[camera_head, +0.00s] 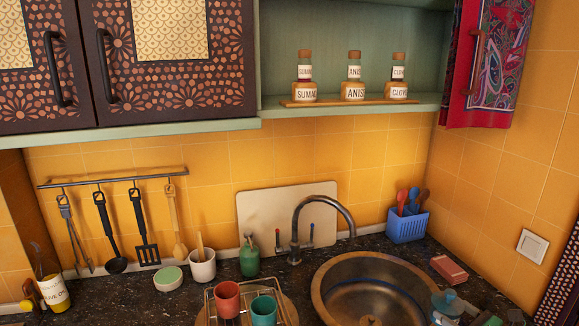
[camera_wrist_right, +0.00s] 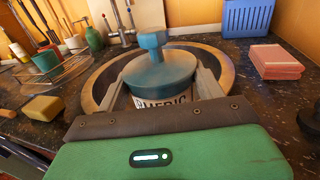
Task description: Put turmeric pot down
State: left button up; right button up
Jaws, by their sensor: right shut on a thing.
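The turmeric pot (camera_wrist_right: 158,103) has a blue lid with a knob and a white label, of which "MERIC" can be read. In the right wrist view my right gripper (camera_wrist_right: 162,84) is shut on it, one finger on each side below the lid. The pot looks upright. In the head view the pot (camera_head: 446,304) shows at the bottom right, in front of the sink's right rim. Its base is hidden, so I cannot tell whether it touches the counter. My left gripper is not in view.
The round sink (camera_head: 318,294) lies behind the pot. A pink sponge block (camera_head: 449,269) and a blue utensil basket (camera_head: 408,228) stand to the right. A wire rack (camera_head: 208,302) holds cups. Spice jars stand on a wooden board (camera_head: 289,103) on the shelf.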

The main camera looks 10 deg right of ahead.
jog(key=w+d+r+m+t+h, duration=0.1)
jog(key=w+d+r+m+h, duration=0.15)
jog(key=w+d+r, duration=0.4)
jog(key=w+d+r+m+h, duration=0.1)
jog(key=w+d+r+h, duration=0.15)
jog(key=r, duration=0.65)
jog(key=shift+s+d+r+m+g+h, duration=1)
jog(key=shift+d+m+h, duration=1.55)
jog(key=shift+h, duration=0.9)
jog(key=shift+s+d+r+m+g+h, duration=0.95)
jog(key=shift+d+m+h, duration=1.15)
jog(key=shift+d+h, duration=1.05)
jog(key=s+a+f+n+t+y, duration=0.15)
jog(key=a+f, duration=0.35)
jog(key=a, duration=0.5)
jog(key=s+a+f+n+t+y, duration=0.1)
jog(key=s+a+f+n+y, duration=0.15)
jog(key=a+f, duration=0.5)
jog(key=s+a+f+n+t+y, duration=0.1)
jog(key=a+f+y, duration=0.25)
jog(key=a, duration=0.75)
jog(key=s+a+n+y, duration=0.1)
jog(key=s+a+y, duration=0.1)
jog(key=s+a, duration=0.5)
jog(key=s+a+n+y, duration=0.1)
jog(key=s+a, duration=0.6)
jog(key=a, duration=0.7)
jog(key=shift+a+f+n+t+y, duration=0.15)
jog(key=shift+n+t+y, duration=0.25)
jog(key=shift+n, duration=0.2)
